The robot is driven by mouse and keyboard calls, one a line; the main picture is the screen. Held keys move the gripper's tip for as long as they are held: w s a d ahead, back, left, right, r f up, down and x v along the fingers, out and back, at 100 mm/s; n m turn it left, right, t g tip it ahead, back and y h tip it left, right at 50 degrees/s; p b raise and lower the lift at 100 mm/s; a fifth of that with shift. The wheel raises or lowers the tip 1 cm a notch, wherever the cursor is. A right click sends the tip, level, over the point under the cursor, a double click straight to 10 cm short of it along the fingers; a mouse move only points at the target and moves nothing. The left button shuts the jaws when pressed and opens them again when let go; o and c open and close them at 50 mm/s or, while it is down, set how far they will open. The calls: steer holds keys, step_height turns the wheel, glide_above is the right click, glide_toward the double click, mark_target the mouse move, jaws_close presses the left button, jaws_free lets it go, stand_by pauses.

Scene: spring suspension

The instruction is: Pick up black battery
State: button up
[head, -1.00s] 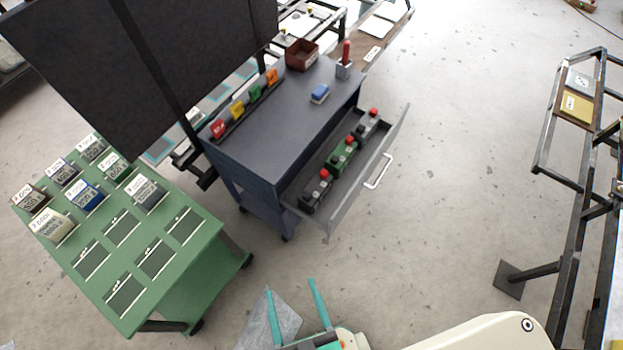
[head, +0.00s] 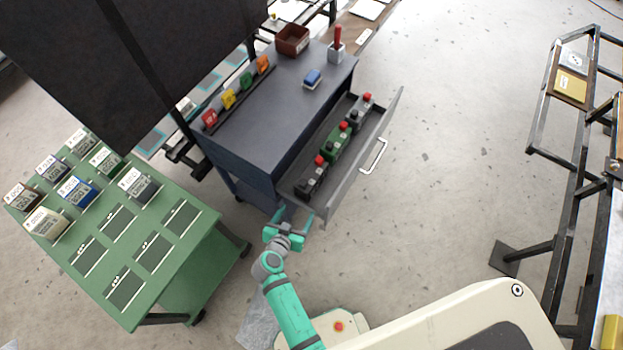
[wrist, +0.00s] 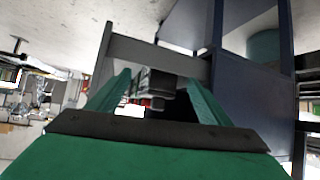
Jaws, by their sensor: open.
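The black battery (head: 311,179), with a red cap on top, sits in the near end of the open drawer (head: 338,190) of the dark cabinet. A green battery (head: 336,145) and a grey battery (head: 359,114) sit behind it in the same drawer. My gripper (head: 296,216) is open and empty, just outside the drawer's near end, apart from the black battery. In the wrist view my gripper's two teal fingers (wrist: 158,95) are spread. Dark shapes show between them beyond a grey drawer edge, but I cannot tell which battery they are.
The cabinet top (head: 270,115) holds coloured blocks, a blue block (head: 312,78), a brown bin (head: 292,40) and a red-handled tool. A green table (head: 205,235) with several boxes stands left. A metal frame (head: 545,120) stands right. Floor right of the drawer is clear.

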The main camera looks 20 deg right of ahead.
mark_target(311, 175)
steer(key=w+d+r+m+h, duration=0.1)
steer(key=w, duration=0.1)
steer(key=w+d+r+m+h, duration=0.1)
steer(key=w, duration=0.1)
steer(key=w+d+r+m+h, duration=0.1)
steer(key=w, duration=0.1)
steer(key=shift+w+r+g, duration=0.2)
steer(key=shift+w+g, duration=0.2)
steer(key=x, duration=1)
steer(key=shift+w+d+f, duration=0.1)
steer(key=shift+w+d, duration=0.1)
steer(key=shift+w, duration=0.05)
steer(key=shift+c, duration=0.6)
jaws_close()
steer(key=shift+w+r, duration=0.15)
steer(key=shift+r, duration=0.1)
